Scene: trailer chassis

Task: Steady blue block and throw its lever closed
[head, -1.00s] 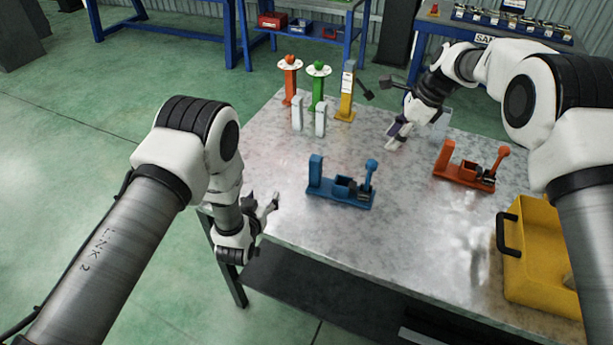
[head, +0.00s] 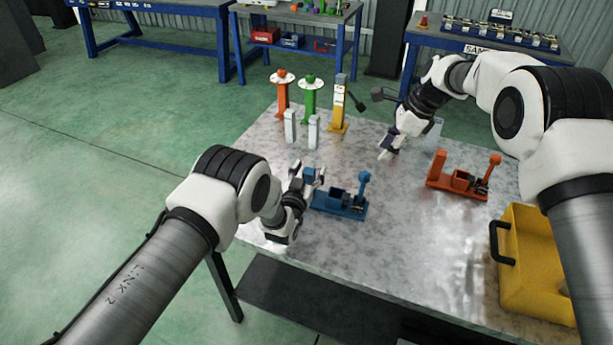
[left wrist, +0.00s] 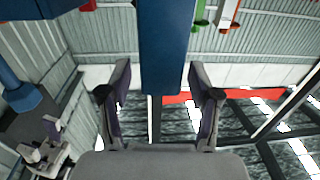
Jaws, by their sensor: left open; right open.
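The blue block (head: 342,210) lies on the metal table, with an upright post at its left end and its lever (head: 363,188) standing up at its right end. My left gripper (head: 308,173) is open at the left post. In the left wrist view the blue post (left wrist: 164,50) stands between my two spread fingers (left wrist: 160,100), with gaps visible on both sides. The lever shows at the left of that view (left wrist: 22,98). My right gripper (head: 388,148) is open and empty above the table, behind and right of the blue block.
An orange block with a lever (head: 458,181) is to the right. A yellow bin (head: 537,275) stands at the front right. Orange (head: 282,95), green (head: 310,100) and yellow (head: 339,108) stands and two pale posts (head: 290,126) are at the back left. The table's middle is clear.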

